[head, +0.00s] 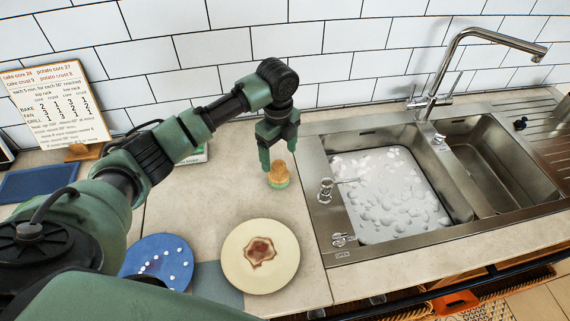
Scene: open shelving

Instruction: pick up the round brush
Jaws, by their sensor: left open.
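The round brush (279,174) stands on the countertop left of the sink, with a tan top and a green lower part. My left gripper (278,158) hangs over it from above, fingers pointing down. The gripper is open, with one finger at the brush's left and the other toward its upper right. I cannot tell whether the fingers touch the brush. My right gripper does not show.
A steel sink (386,190) with soapy water and a faucet (470,70) lies to the right. A cream plate with a brown stain (260,256) and a blue plate with white bits (158,262) sit in front. A text sign (55,105) stands at back left.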

